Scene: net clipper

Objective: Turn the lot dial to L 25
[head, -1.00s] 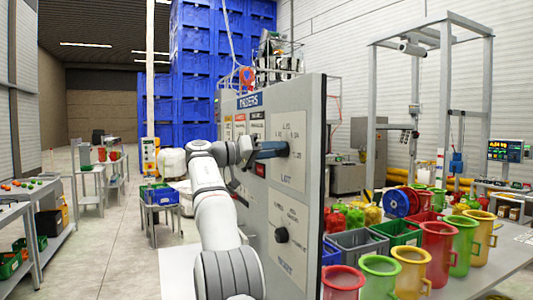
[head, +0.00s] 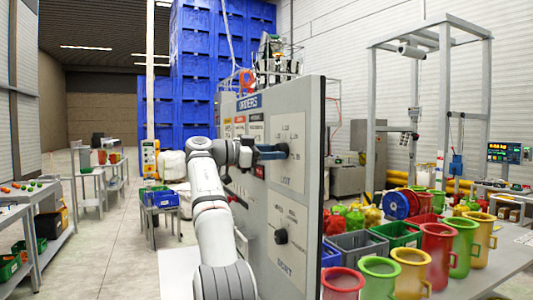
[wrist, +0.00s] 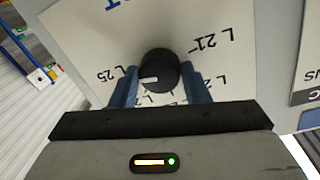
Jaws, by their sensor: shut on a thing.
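The lot dial (head: 282,151) is a round black knob on a pale plate marked LOT, on the upper face of the grey panel. In the wrist view the knob (wrist: 158,66) sits between the blue fingers of my gripper (wrist: 160,74), which is shut on it. The knob's white pointer mark (wrist: 149,79) points left, towards the L 25 label (wrist: 107,75). The L 21 label (wrist: 211,41) is to the right; other labels are partly hidden by the fingers. In the head view my gripper (head: 270,152) reaches the dial from the left.
A second black dial (head: 281,236) is lower on the same panel (head: 310,200). An ORDERS sign (head: 248,102) is at the panel's top. Coloured jugs (head: 437,243) and a grey crate (head: 355,245) stand to the right. Open floor (head: 110,250) is to the left.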

